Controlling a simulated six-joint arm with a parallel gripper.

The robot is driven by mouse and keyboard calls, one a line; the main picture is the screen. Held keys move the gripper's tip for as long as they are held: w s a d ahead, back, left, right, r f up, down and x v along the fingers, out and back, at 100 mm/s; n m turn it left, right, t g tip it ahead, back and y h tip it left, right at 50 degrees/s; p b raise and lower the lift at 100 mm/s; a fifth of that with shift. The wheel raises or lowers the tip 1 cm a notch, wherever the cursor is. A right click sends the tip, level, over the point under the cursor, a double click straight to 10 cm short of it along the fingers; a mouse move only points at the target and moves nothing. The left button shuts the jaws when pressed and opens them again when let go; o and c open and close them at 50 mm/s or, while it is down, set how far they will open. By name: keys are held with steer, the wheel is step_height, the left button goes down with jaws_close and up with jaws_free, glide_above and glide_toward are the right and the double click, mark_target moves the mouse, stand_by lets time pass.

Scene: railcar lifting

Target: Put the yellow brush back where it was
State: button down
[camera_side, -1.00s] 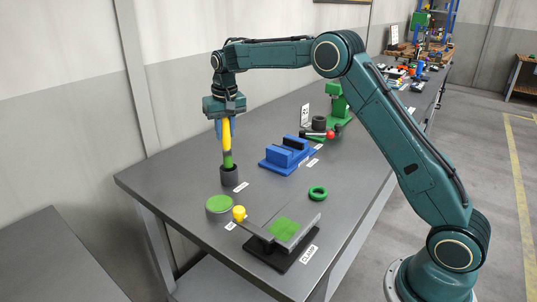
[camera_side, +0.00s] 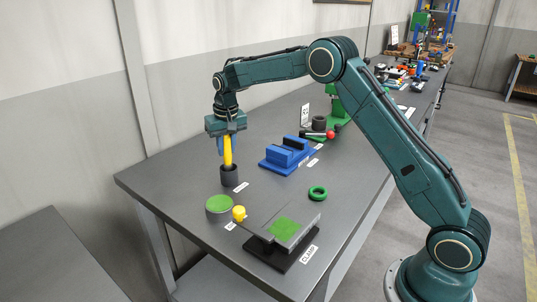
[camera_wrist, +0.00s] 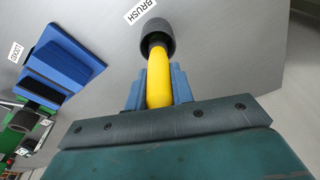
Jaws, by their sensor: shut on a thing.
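The yellow brush (camera_side: 227,153) stands upright with its lower end inside the dark cup (camera_side: 229,176) on the table. The green part at its lower end is hidden in the cup. My gripper (camera_side: 227,148) is above the cup, shut on the brush's yellow handle. In the wrist view the yellow brush (camera_wrist: 158,90) runs from between the blue fingers (camera_wrist: 156,88) into the dark cup (camera_wrist: 157,35). A label reading BRUSH (camera_wrist: 140,12) lies beside the cup.
A green-topped round container (camera_side: 219,204) and a clamp (camera_side: 284,236) with a yellow knob (camera_side: 239,213) stand nearer the front. A green ring (camera_side: 318,192) and a blue fixture (camera_side: 287,155) are to the right. Bare table surrounds the cup's left side.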

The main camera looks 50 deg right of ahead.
steer(key=shift+f, duration=0.1)
steer(key=c, duration=1.2)
jaws_free()
step_height(320, 180, up, 12)
steer(key=s, duration=0.1)
steer(key=shift+s+a, duration=0.35)
steer(key=shift+a, duration=0.05)
